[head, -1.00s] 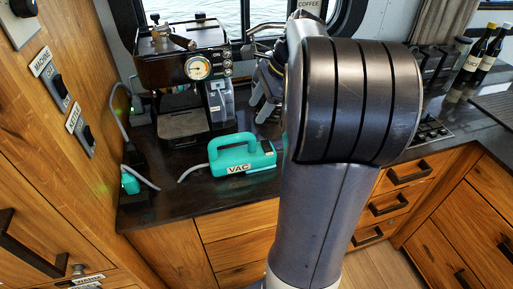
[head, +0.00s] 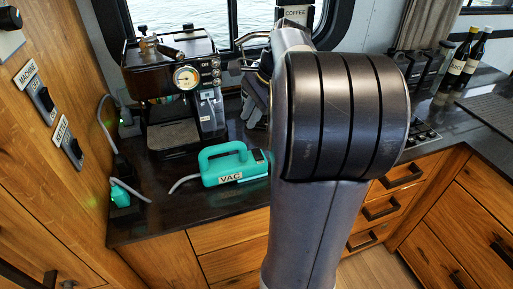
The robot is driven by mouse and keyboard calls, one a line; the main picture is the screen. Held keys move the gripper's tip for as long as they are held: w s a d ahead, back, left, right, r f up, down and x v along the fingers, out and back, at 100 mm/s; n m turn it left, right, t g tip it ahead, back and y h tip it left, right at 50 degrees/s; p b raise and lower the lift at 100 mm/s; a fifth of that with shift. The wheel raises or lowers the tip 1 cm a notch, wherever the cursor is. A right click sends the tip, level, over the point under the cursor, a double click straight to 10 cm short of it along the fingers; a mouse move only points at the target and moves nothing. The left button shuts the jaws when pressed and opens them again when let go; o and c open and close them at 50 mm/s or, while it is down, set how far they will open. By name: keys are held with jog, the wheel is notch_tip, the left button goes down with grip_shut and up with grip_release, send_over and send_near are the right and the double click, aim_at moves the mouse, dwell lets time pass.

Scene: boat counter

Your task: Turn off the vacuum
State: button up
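The vacuum (head: 234,164) is a teal handheld body with a carry handle and a VAC label. It stands on the dark counter (head: 185,208), left of my arm, with a dark patch at the right end of its top. A grey cord or hose leaves its left side. A teal plug-like piece (head: 120,195) with a grey cord sits in a dark strip at the counter's left edge. My gripper (head: 255,98) is partly visible behind my arm, above the counter right of the coffee machine. My arm hides much of it, and its fingertips are not clear.
A black coffee machine (head: 168,78) with a round gauge stands behind the vacuum. Labelled wall switches, MACHINE (head: 46,100) and another (head: 72,150), are on the wooden panel at left. Bottles (head: 466,56) stand at the far right. Counter in front of the vacuum is clear.

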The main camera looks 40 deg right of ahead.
jog(key=n, duration=0.1)
jog(key=n+h, duration=0.1)
jog(key=n, duration=0.1)
jog(key=shift+s+d+f+b, duration=0.1)
jog(key=shift+s+d+b, duration=0.1)
jog(key=shift+b, duration=0.1)
jog(key=c, duration=0.3)
jog(key=n, duration=0.2)
jog(key=n+h, duration=0.1)
jog(key=shift+s+d+n+b, duration=0.2)
jog(key=shift+n+b, duration=0.1)
jog(key=shift+n, duration=0.1)
grip_shut()
jog(key=n, duration=0.2)
jog(key=n+h+b, duration=0.1)
jog(key=n, duration=0.2)
jog(key=s+d+n+h, duration=0.1)
jog(key=n, duration=0.2)
jog(key=shift+r, duration=0.3)
